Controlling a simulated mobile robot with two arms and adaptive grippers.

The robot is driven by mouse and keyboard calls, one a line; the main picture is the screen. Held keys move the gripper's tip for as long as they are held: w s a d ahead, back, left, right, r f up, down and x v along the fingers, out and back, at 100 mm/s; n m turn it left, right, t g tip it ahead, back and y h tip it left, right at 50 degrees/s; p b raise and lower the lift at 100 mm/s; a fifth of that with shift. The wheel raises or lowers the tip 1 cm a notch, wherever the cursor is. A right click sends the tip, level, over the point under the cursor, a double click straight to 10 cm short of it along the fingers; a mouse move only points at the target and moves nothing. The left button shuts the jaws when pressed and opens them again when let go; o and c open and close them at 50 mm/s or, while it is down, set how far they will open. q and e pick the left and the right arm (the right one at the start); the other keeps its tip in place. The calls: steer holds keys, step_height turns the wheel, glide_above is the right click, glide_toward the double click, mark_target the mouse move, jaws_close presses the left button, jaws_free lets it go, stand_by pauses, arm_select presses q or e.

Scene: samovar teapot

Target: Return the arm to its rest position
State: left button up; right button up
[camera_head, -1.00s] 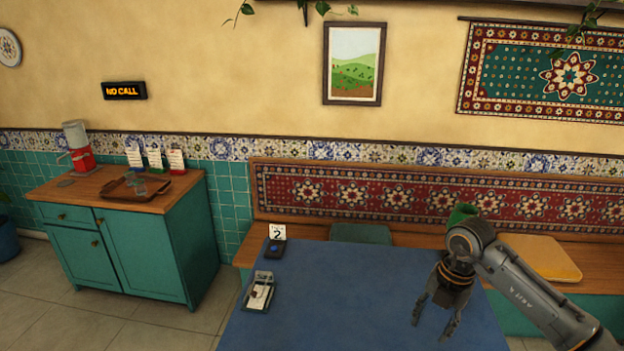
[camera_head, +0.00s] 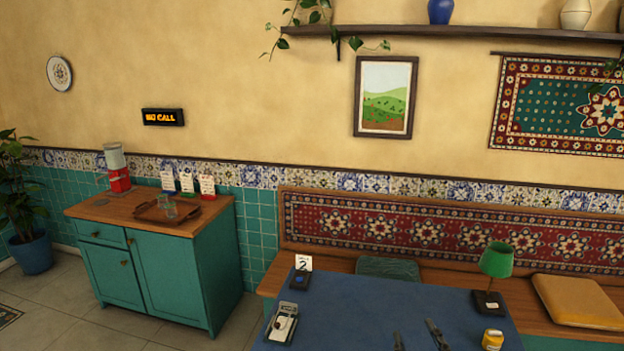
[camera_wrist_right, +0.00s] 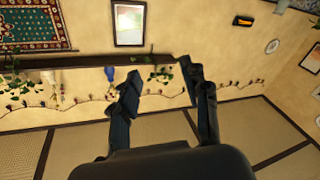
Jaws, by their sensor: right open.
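My right gripper (camera_head: 418,337) shows only by its two fingertips at the bottom edge of the head view, over the blue table (camera_head: 350,305). The fingertips are apart and nothing is between them. The right wrist view shows the same gripper (camera_wrist_right: 160,85) with its fingers spread and empty, against the wall, the shelf (camera_wrist_right: 90,62) and the ceiling. The rest of my right arm is out of the head view. My left gripper is in neither view.
The table carries a green lamp (camera_head: 497,262), a yellow item (camera_head: 492,340), a number 2 sign (camera_head: 303,263) and a white device (camera_head: 284,322). A bench with a yellow cushion (camera_head: 577,302) runs behind. A teal cabinet (camera_head: 165,275) with a tray (camera_head: 150,213) stands left.

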steer(key=s+d+f+m+g+h, duration=0.35)
steer(key=s+f+g, duration=0.55)
steer(key=f, duration=0.5)
steer(key=s+a+f+g+y, duration=0.1)
steer(key=s+f+g, duration=0.25)
steer(key=s, duration=0.45)
steer(key=s+a+f+g+y, duration=0.1)
steer(key=s+f+g, duration=0.25)
steer(key=s, duration=0.45)
step_height(320, 180, down, 31)
steer(key=s+b, duration=0.3)
steer(key=s+d+f+g+b, duration=0.1)
steer(key=s+d+f+b, duration=0.1)
steer(key=s+f, duration=1.4)
steer(key=shift+d+f+g, duration=0.4)
steer(key=shift+d+f, duration=0.1)
steer(key=shift+d, duration=0.15)
steer(key=shift+s, duration=0.1)
